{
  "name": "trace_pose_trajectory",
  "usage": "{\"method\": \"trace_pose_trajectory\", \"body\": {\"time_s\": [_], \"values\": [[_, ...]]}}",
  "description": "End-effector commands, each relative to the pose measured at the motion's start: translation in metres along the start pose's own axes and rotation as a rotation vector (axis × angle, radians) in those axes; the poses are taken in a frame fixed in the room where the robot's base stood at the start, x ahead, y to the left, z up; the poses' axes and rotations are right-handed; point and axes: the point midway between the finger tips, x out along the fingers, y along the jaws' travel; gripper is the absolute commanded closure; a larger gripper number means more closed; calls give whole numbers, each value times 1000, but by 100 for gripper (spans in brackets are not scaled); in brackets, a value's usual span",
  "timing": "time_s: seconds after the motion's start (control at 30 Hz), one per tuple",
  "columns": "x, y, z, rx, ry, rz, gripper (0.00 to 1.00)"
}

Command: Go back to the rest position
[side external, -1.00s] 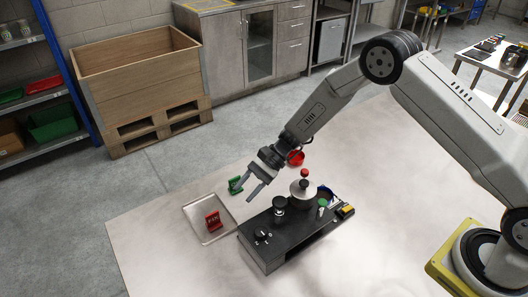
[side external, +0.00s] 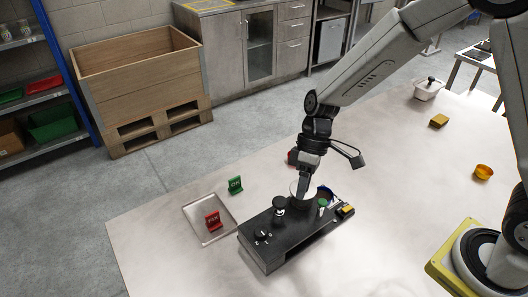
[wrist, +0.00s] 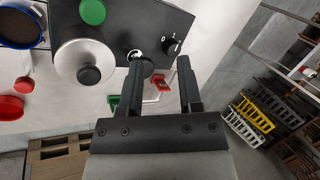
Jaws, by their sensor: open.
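A small black-topped item (wrist: 141,62) is partly behind the left finger.
A wooden crate (side external: 150,90) is on the floor.

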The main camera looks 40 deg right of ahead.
Motion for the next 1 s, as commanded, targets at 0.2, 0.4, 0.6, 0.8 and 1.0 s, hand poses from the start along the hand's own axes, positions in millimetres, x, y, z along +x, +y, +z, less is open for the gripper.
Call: {"method": "trace_pose_trajectory", "body": {"time_s": [0.2,0.4,0.6,0.8,1.0], "values": [[-26,24,47,175,65,219,55],[-46,41,86,343,181,384,55],[-57,48,113,450,297,479,55],[-61,50,123,492,349,509,55],[-61,50,124,496,353,510,55]]}}
